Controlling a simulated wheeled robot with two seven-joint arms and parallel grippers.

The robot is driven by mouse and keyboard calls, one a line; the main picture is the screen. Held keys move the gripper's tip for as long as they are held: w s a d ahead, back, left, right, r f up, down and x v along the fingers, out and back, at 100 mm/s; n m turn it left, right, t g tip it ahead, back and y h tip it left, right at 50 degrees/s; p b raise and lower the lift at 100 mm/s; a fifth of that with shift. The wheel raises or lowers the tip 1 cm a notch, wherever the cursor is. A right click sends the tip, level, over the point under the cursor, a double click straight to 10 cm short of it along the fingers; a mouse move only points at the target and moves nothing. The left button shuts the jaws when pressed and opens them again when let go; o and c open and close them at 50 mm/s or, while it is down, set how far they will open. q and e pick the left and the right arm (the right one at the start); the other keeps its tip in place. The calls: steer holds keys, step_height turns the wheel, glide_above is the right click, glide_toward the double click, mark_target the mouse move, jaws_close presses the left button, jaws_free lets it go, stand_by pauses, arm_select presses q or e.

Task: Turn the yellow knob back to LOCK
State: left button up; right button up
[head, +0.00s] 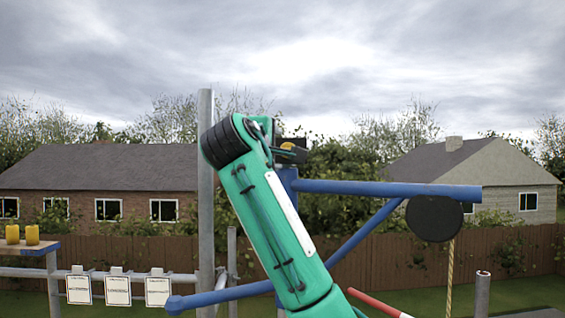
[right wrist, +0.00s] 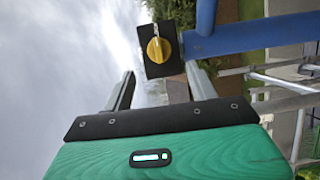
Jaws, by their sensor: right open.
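The yellow knob (right wrist: 159,50) sits on a black plate (right wrist: 146,66) beside a blue bar in the right wrist view. Its raised grip runs roughly up and down in that picture. No LOCK lettering can be read. My right gripper (right wrist: 160,72) is open, its two dark fingers apart, with the knob showing in the gap beyond the fingertips. No contact with the knob is visible. In the head view a small yellow patch, apparently the knob (head: 287,146), shows by the end of my green right arm, partly hidden by it. My left gripper is not in view.
A blue post carries a blue horizontal arm (head: 390,188) with a black disc (head: 434,218) and hanging rope (head: 450,275). A grey scaffold pole (head: 206,200) stands just left. White tags (head: 118,291) hang on a rail at lower left, near two yellow containers (head: 22,235).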

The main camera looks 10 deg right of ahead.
steer(key=b+v, duration=0.2)
steer(key=v, duration=0.4)
steer(key=shift+s, duration=0.15)
steer(key=shift+a, duration=0.1)
